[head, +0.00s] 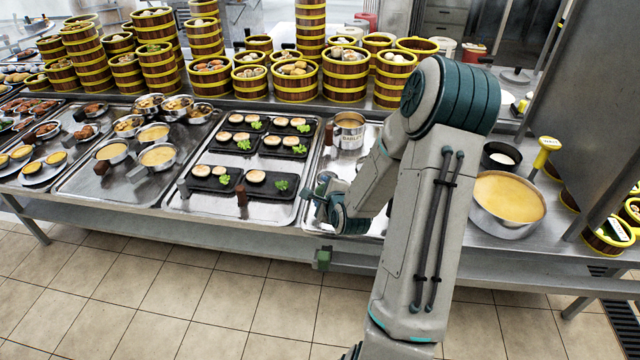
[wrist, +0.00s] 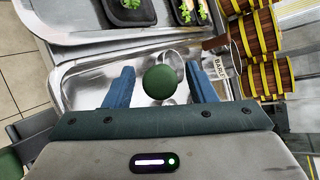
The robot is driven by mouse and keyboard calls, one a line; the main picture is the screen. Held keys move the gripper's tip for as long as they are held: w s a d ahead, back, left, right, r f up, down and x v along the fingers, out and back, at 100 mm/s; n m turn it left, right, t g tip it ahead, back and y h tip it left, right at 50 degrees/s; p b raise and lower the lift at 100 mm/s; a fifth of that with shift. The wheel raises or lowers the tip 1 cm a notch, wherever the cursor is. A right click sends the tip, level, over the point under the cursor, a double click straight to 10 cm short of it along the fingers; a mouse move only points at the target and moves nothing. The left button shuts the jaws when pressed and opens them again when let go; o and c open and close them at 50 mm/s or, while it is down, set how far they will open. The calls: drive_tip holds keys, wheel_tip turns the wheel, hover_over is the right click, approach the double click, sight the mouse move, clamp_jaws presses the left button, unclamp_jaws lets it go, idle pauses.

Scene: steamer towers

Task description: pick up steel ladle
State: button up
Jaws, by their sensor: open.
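In the wrist view, a rounded dark green end (wrist: 162,82), which looks like the grip of the steel ladle, sits between my two blue fingers. A curved steel shape beyond it (wrist: 172,57) may be the ladle's bowl; the shaft is hidden behind the green end. My gripper (wrist: 160,70) is open, with a gap on each side of the green end. In the head view my gripper (head: 319,191) is over the left side of the metal tray, and I cannot make out the ladle there.
A steel pot labelled barley (head: 348,132) stands at the tray's back. A tray of black plates (head: 180,204) lies left. Steamer towers (head: 294,85) line the back. A wide pan (head: 507,202) is right of my arm. Open floor lies in front.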

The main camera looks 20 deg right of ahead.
drive_tip(key=shift+w+d+f, duration=0.2)
drive_tip(key=shift+w+f, duration=0.05)
drive_tip(key=shift+w, duration=0.25)
drive_tip(key=shift+s, duration=0.1)
drive_tip(key=shift+r, duration=0.1)
drive_tip(key=shift+c, duration=1.2)
clamp_jaws()
drive_tip(key=shift+r, duration=0.1)
